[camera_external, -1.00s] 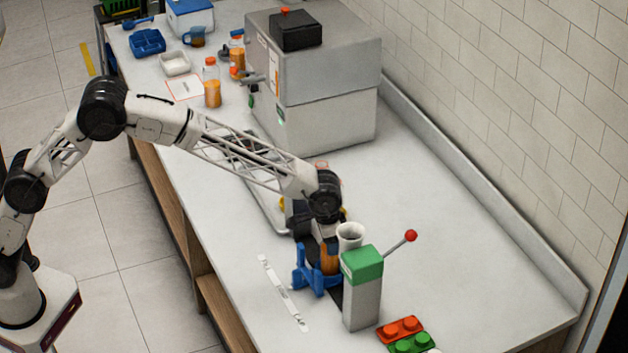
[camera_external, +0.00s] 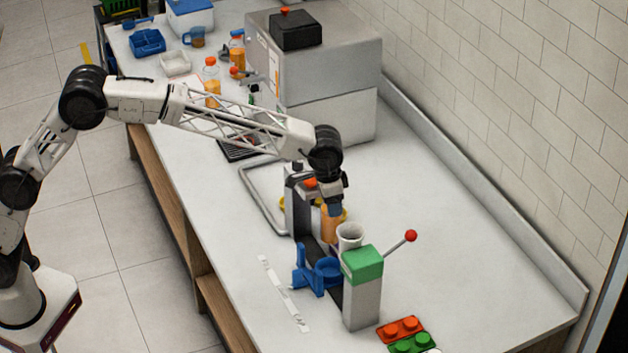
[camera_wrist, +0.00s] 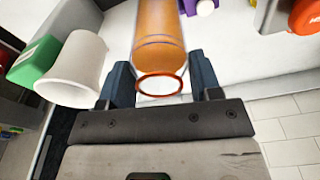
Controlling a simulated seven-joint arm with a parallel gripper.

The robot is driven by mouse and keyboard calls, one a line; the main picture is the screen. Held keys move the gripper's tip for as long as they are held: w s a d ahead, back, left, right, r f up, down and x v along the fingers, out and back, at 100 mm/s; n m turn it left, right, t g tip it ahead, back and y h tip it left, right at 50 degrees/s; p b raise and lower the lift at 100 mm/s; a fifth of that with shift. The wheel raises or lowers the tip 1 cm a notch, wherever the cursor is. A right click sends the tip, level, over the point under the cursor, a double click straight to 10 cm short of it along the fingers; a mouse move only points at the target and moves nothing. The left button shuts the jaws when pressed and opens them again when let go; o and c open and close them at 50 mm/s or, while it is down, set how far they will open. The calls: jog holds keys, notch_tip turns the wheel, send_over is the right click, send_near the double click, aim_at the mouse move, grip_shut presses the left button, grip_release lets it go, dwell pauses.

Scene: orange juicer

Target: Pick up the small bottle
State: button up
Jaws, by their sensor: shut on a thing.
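The small bottle (camera_external: 331,226), filled with orange, hangs upright below my gripper (camera_external: 334,205) in the external view. In the wrist view, the bottle (camera_wrist: 160,40) runs between the two blue-grey fingers of my gripper (camera_wrist: 160,85), with its round orange-rimmed end facing the camera. My gripper is shut on it. The bottle is above the blue holder (camera_external: 325,270), beside a white cup (camera_external: 349,236). Its lower end is partly hidden by the cup in the external view.
A green-topped grey post (camera_external: 362,285) with a red-knobbed lever (camera_external: 410,236) stands right of the blue holder. Red and green button blocks (camera_external: 402,329) lie in front. A large grey machine (camera_external: 320,90) and other orange bottles (camera_external: 211,82) stand farther back. The right counter is clear.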

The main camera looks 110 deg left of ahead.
jog(key=shift+r, duration=2.05)
